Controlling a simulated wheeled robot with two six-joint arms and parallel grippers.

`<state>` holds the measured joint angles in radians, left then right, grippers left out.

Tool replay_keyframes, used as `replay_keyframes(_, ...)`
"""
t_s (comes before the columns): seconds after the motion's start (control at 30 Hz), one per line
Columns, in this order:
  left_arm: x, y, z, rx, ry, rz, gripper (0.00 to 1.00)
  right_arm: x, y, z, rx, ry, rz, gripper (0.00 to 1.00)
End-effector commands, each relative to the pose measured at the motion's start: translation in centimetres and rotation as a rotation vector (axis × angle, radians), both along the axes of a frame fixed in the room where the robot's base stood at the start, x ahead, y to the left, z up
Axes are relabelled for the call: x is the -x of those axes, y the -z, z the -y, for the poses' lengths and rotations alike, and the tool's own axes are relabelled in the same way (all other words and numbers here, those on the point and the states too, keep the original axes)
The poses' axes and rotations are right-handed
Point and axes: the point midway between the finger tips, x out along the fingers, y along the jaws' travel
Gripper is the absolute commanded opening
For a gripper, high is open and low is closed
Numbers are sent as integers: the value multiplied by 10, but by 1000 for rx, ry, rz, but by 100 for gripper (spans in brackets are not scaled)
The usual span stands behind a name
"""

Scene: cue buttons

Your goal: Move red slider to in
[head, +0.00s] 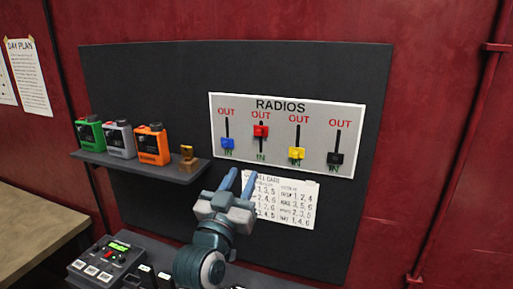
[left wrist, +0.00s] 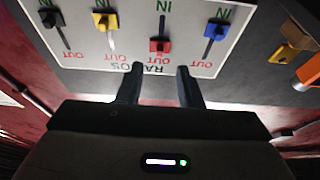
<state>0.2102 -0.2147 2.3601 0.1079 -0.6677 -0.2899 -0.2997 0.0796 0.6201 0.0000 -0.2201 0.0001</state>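The red slider (head: 261,131) is near the OUT end at the top of its slot on the white RADIOS panel (head: 345,112). In the left wrist view, which shows the panel upside down, the red slider (left wrist: 160,46) appears just beyond and between my fingertips. My left gripper (head: 244,172) is open and empty, below the panel in the head view, its fingers pointing up toward it. It does not appear to touch the slider. The wrist view also shows its two spread fingers (left wrist: 160,69). My right gripper is not in view.
The blue slider (head: 227,143), yellow slider (head: 297,153) and black slider (head: 335,158) sit near their IN ends. A shelf (head: 130,162) at left holds green, grey and orange radios and a small brown object. A paper sheet (head: 293,212) hangs below the panel.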

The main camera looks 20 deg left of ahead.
Motion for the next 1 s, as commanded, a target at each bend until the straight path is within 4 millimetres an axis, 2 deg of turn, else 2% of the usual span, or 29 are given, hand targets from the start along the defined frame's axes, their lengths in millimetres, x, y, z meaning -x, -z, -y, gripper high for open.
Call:
replay_keyframes(0.1,-2,-17,1,8,-4,49,33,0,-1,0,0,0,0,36)
replay_keyframes(0.27,-17,-26,1,6,-6,51,33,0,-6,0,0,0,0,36)
replay_keyframes(0.5,-60,-43,3,5,-6,49,33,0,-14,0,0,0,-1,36)
replay_keyframes(0.7,-88,-53,4,7,-5,48,33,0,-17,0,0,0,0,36)
replay_keyframes(1.0,-100,-56,4,7,-5,47,33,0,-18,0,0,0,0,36)
